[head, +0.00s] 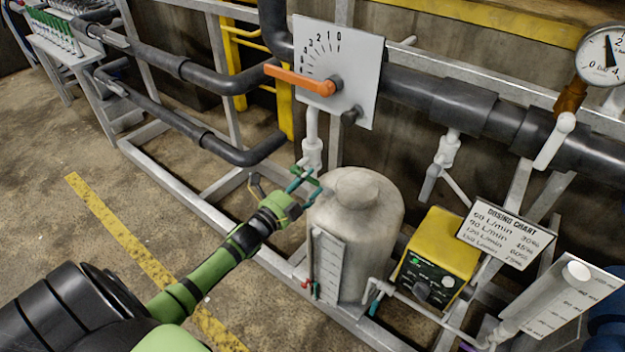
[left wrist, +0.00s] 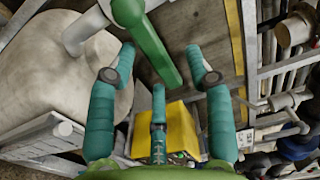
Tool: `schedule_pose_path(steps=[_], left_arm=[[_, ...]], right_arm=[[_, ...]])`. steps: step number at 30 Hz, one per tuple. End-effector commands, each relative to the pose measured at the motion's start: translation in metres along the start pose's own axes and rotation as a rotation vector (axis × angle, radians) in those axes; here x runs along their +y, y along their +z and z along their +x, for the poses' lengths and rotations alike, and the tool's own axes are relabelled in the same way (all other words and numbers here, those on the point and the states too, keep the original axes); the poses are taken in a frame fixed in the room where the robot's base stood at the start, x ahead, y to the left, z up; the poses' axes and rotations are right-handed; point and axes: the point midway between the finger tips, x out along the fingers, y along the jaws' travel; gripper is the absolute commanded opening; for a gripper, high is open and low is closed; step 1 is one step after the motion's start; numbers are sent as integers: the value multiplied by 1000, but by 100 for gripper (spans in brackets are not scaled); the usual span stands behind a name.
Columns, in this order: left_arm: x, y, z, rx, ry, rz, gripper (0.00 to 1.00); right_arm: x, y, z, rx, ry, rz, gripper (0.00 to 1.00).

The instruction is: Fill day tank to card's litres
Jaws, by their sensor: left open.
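The day tank (head: 372,235), a pale, scuffed cylinder with a domed cap, stands in the frame with a scaled sight gauge (head: 328,262) on its front. A white valve (head: 312,152) on a drop pipe sits above its left side. My left gripper (head: 300,183) is open at this valve. In the left wrist view, a green lever handle (left wrist: 152,50) lies between the spread teal fingers of the left gripper (left wrist: 160,62); I cannot tell whether they touch it. The tank also shows there (left wrist: 50,70). No card giving litres is readable. My right gripper is out of view.
A dial plate (head: 352,65) with an orange lever (head: 300,80) is above the tank. Right of the tank are a yellow dosing unit (head: 440,250), a dosing chart (head: 505,235) and a scaled cylinder (head: 548,300). A pressure gauge (head: 602,52) is at upper right.

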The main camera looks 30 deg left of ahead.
Motion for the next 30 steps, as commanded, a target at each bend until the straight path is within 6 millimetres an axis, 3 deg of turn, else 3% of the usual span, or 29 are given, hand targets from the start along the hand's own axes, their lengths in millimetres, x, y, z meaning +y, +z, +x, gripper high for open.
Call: schedule_pose_path(steps=[6, 14, 15, 18, 19, 30], left_arm=[[1, 0, 17, 0, 1, -1, 52], [1, 0, 18, -1, 2, -1, 52], [1, 0, 18, -1, 2, -1, 44], [1, 0, 18, -1, 2, -1, 4], [1, 0, 18, -1, 2, -2, 0], [-2, 0, 18, -1, 1, -30, 0]], right_arm=[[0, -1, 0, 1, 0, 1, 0], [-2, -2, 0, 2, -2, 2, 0], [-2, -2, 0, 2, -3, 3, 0], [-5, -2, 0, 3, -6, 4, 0], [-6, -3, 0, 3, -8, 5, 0], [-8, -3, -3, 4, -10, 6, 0]])
